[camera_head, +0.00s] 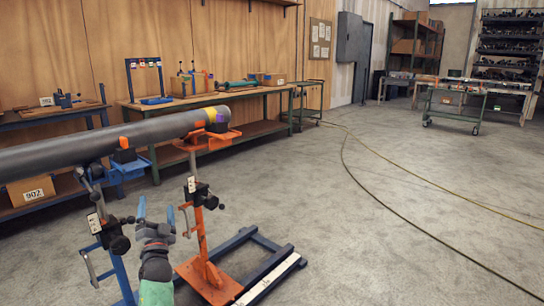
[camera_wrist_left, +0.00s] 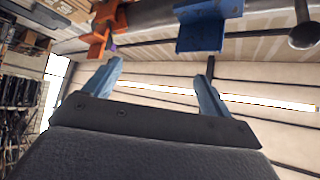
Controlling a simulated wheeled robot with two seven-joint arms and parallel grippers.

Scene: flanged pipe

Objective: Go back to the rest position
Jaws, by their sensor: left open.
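The grey pipe (camera_head: 90,142) lies level across the stands at the left, with a yellow band and a purple mark near its right end. My left gripper (camera_head: 156,213) is below the pipe, between the blue stand (camera_head: 117,268) and the orange stand (camera_head: 203,240). Its blue fingers are apart and nothing is between them. In the left wrist view the open gripper (camera_wrist_left: 160,85) points up toward the blue support (camera_wrist_left: 203,28), the orange support (camera_wrist_left: 105,25) and the pipe (camera_wrist_left: 150,12), apart from them. My right gripper is in neither view.
Workbenches (camera_head: 220,98) with tools line the wooden wall behind the pipe. A box marked 902 (camera_head: 31,190) sits on a lower shelf at left. A wheeled cart (camera_head: 455,104) stands at the back right. Cables (camera_head: 390,178) cross the otherwise clear concrete floor at right.

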